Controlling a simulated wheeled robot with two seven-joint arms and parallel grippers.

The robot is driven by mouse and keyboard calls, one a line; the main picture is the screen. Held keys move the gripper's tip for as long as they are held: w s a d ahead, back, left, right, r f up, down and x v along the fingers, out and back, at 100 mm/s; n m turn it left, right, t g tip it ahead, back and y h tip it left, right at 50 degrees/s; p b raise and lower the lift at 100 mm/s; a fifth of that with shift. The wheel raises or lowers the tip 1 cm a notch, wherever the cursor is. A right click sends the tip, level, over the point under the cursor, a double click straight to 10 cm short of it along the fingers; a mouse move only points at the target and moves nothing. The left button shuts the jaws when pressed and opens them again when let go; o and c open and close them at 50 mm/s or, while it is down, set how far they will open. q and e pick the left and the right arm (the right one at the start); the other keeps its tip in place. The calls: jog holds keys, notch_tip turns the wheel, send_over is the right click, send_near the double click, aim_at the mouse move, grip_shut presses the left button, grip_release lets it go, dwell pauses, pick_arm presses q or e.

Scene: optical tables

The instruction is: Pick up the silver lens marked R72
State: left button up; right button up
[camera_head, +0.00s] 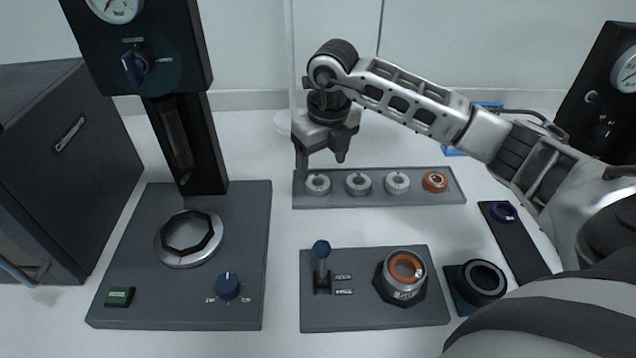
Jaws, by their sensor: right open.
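A grey tray (385,201) at the back middle holds three silver lens rings in a row and an orange one at its right end. The silver rings are the left lens (318,184), the middle lens (358,183) and the right silver lens (397,183). Their markings are too small to read, so I cannot tell which is R72. My right gripper (322,160) points down over the tray's left end, above and close to the left silver lens. It is open and empty. My left gripper is not in view.
The orange-ringed lens (435,182) sits at the tray's right end. In front is a grey base with a lever (322,262) and a mounted orange-silver ring (405,268). A tall device (180,140) stands left. A black ring holder (480,280) and a dark strip (520,240) lie right.

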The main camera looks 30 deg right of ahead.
aim_at(318, 182)
jog(key=shift+w+a+f+p, duration=0.1)
jog(key=shift+w+f+p, duration=0.1)
jog(key=shift+f, duration=0.7)
jog(key=shift+w+d+f+p, duration=0.1)
jog(key=shift+w+f+p, duration=0.05)
jog(key=shift+f, duration=0.7)
jog(key=shift+w+a+f+p, duration=0.1)
jog(key=shift+w+f+p, duration=0.1)
jog(key=shift+f, duration=0.7)
jog(key=c, duration=1.1)
